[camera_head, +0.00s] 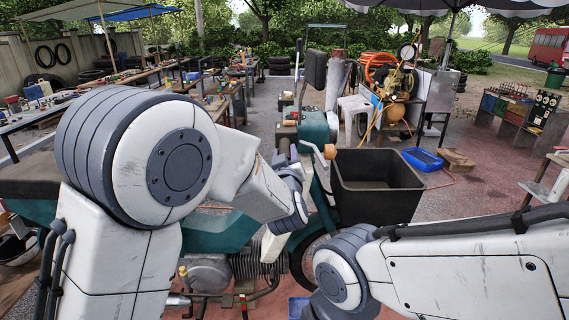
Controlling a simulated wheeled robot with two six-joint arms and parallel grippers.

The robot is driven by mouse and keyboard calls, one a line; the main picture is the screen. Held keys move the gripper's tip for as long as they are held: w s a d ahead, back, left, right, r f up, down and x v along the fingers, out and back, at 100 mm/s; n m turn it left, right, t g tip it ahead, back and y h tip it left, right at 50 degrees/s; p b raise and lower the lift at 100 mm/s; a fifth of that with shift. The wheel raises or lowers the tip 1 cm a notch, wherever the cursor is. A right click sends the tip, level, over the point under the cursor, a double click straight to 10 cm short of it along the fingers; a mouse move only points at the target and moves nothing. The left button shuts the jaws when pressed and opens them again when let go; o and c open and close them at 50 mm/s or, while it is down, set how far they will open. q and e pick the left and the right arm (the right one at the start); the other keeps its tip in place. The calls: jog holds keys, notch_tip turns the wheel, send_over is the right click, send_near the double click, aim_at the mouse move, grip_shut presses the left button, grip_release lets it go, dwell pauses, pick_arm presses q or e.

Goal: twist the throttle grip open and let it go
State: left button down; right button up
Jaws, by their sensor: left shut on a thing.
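A teal motorcycle (217,232) stands side-on in front of me, its front end to the right. A pale bar (312,148) and a small orange piece (329,152) show near its handlebar. My left arm reaches over it from the left. My left gripper (284,158) is at the handlebar, small and partly hidden by its own wrist. It is shut on the throttle grip, which is mostly covered, so how far it is turned cannot be told. My right arm comes in from the lower right; its gripper is out of view.
A black crate (376,203) is just right of the handlebar. A blue tray (422,159) lies on the ground behind it. Tool tables line the left.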

pick_arm(q)
jog(key=n+b, duration=0.8)
jog(key=b, duration=0.2)
jog(key=shift+f+b, duration=0.15)
jog(key=shift+b, duration=0.2)
jog(key=shift+n+b, duration=1.1)
jog(key=shift+n, duration=0.1)
jog(key=shift+r, duration=0.2)
jog(key=shift+c, duration=2.4)
grip_release()
jog(key=shift+s, duration=0.45)
jog(key=s+b, duration=0.2)
jog(key=s, duration=0.7)
jog(key=shift+s, duration=0.3)
